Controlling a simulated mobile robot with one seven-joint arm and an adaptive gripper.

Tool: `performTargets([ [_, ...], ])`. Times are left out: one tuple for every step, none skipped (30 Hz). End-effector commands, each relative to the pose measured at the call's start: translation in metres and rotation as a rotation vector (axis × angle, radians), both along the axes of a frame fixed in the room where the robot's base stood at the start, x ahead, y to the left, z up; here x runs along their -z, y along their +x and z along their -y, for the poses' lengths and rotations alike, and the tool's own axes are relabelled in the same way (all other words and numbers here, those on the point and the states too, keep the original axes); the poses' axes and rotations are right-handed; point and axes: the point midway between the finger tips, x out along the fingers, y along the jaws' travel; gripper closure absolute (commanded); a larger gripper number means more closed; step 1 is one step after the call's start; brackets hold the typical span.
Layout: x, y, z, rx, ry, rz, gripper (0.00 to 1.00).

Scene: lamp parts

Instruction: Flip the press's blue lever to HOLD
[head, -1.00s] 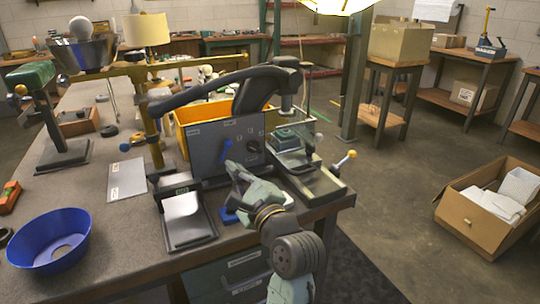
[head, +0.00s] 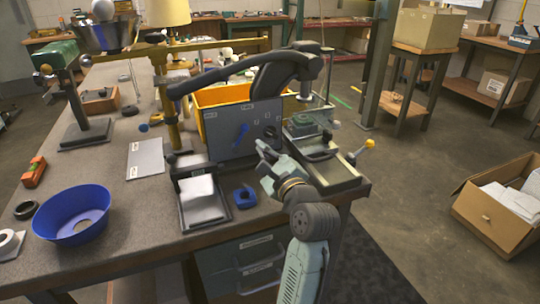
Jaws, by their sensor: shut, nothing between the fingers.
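The press is a dark machine with a long black handle arm and a grey front panel (head: 222,142) at the bench's right end. Its blue lever (head: 241,135) sits on the panel, tilted with its upper end to the right. A dark round knob (head: 270,132) is to the lever's right. Panel labels are too small to read. My gripper (head: 262,147) is shut and empty, in front of the panel's right part, to the right of and a little below the lever. It appears apart from the lever; whether it touches the panel I cannot tell.
A black tray with a white block (head: 198,190) and a small blue part (head: 244,197) lie before the press. A vise-like fixture (head: 332,170) with a yellow-knobbed handle stands right. A blue bowl (head: 75,213) is at left. A yellow bin (head: 222,96) stands behind the panel.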

Motion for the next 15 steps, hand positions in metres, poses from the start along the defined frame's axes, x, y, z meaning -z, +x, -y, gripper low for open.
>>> performTargets([
  [-0.003, 0.009, -0.003, -0.001, 0.001, 0.000, 1.00],
  [-0.003, 0.014, -0.005, -0.001, 0.000, 0.000, 1.00],
  [-0.003, 0.019, -0.008, -0.001, 0.000, -0.001, 1.00],
  [-0.003, 0.023, -0.009, -0.001, 0.000, 0.001, 1.00],
  [-0.003, 0.027, -0.010, -0.001, 0.000, 0.000, 1.00],
  [-0.003, 0.031, -0.011, -0.001, 0.000, 0.000, 1.00],
  [-0.003, 0.033, -0.012, 0.000, 0.000, 0.002, 1.00],
  [-0.003, 0.035, -0.013, 0.000, 0.000, 0.002, 1.00],
  [-0.003, 0.037, -0.013, 0.001, 0.000, 0.002, 1.00],
  [-0.002, 0.039, -0.014, 0.001, 0.000, 0.002, 1.00],
  [-0.002, 0.039, -0.014, 0.002, -0.002, 0.001, 1.00],
  [-0.002, 0.040, -0.014, 0.002, -0.002, 0.001, 1.00],
  [-0.002, 0.040, -0.014, 0.002, -0.002, 0.001, 1.00],
  [-0.002, 0.040, -0.014, 0.002, -0.002, 0.001, 1.00],
  [-0.002, 0.040, -0.014, 0.002, -0.002, 0.001, 1.00],
])
